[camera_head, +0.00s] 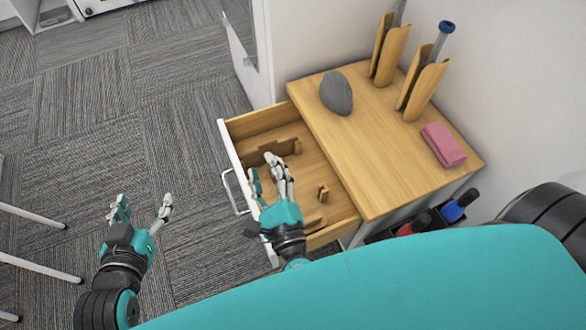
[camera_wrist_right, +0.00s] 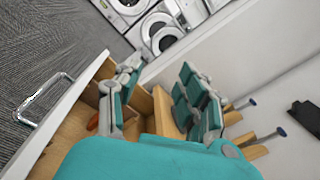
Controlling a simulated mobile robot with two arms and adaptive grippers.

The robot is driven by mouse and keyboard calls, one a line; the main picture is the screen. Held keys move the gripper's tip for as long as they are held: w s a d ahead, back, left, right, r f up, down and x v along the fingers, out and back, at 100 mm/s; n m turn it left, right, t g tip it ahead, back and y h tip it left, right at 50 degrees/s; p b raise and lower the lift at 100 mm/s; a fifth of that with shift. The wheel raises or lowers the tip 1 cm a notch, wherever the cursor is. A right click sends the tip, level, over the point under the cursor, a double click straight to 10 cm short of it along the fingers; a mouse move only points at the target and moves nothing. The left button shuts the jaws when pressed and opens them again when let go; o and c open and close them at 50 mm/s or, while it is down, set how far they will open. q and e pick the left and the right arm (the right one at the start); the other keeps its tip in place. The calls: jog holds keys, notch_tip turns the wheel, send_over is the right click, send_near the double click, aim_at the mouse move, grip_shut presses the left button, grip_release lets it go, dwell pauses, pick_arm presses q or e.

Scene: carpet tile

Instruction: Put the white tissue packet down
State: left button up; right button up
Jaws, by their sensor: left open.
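I see no white tissue packet in either view. My right gripper (camera_head: 264,172) is above the open drawer, its fingers pointing away toward the drawer's far side. In the right wrist view my right gripper (camera_wrist_right: 158,72) has its fingers spread, with a gap between them and nothing held that I can see. The drawer (camera_head: 258,123) is pulled out of the wooden-topped cabinet and holds several small brown wooden pieces. My left gripper (camera_head: 143,208) is open and empty over the carpet, left of the drawer.
On the cabinet top (camera_head: 378,178) are a grey stone (camera_head: 336,92), a pink packet (camera_head: 443,145) and two wooden holders (camera_head: 420,88) near the wall. A dark caddy with a blue item (camera_head: 458,205) and a red item stands beside the cabinet. The carpet at left is mostly clear.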

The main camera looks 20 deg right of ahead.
notch_tip(320, 180, up, 5)
jog(key=a+n+g+y, duration=0.2)
jog(key=n+y, duration=0.7)
jog(key=n, duration=1.4)
jog(key=d+f+n+g+h, duration=0.3)
jog(key=d+n+h, duration=0.2)
jog(key=d+n, duration=0.4)
jog(key=shift+w+d+f, duration=0.25)
jog(key=shift+w+f, duration=0.05)
